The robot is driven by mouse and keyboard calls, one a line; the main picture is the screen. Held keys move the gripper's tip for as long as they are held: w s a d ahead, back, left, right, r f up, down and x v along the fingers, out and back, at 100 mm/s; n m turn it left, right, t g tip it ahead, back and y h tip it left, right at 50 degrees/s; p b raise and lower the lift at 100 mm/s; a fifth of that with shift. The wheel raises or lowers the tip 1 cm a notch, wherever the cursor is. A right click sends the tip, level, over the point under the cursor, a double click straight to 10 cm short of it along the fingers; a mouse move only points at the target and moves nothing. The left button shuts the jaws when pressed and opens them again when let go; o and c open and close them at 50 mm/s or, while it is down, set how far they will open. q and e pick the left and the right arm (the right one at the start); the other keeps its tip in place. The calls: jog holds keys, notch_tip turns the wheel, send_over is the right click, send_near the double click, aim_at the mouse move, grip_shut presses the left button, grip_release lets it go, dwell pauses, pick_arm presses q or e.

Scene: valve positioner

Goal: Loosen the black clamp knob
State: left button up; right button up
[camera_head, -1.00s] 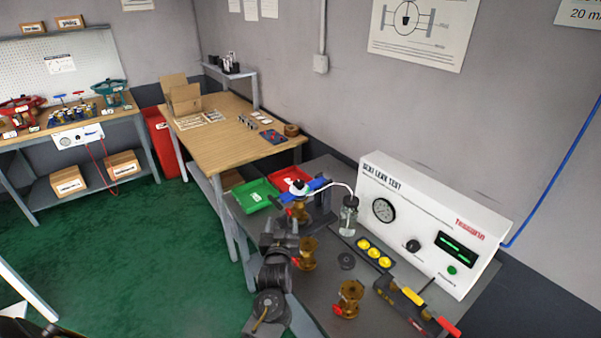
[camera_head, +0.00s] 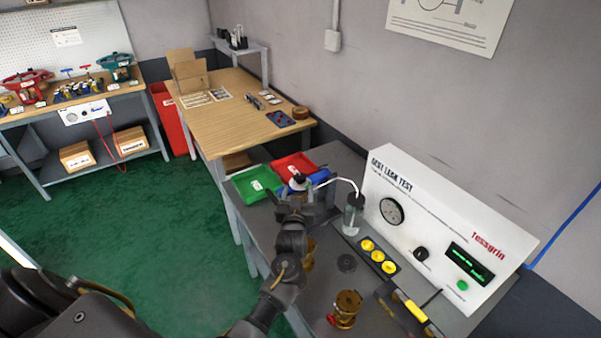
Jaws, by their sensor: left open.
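The blue clamp fixture (camera_head: 320,178) stands on the grey test bench beside the trays, with a white tube leading to it. A small black and white part (camera_head: 298,182) shows at its top left; I cannot tell whether this is the black clamp knob. My left gripper (camera_head: 296,200) is open at the fixture's near side and covers much of it, including any valve held there. Whether the fingers touch anything is too small to tell. My right gripper is not in view.
The white leak tester (camera_head: 440,240) stands at the bench's right, with a glass jar (camera_head: 352,218) beside it. A green tray (camera_head: 252,186) and a red tray (camera_head: 294,166) lie behind my gripper. Yellow caps (camera_head: 378,256) and a brass valve (camera_head: 346,308) are nearer.

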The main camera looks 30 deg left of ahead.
aim_at(300, 173)
pick_arm(q)
jog(key=p+x, duration=0.1)
jog(key=x, duration=0.9)
jog(key=shift+p, duration=0.4)
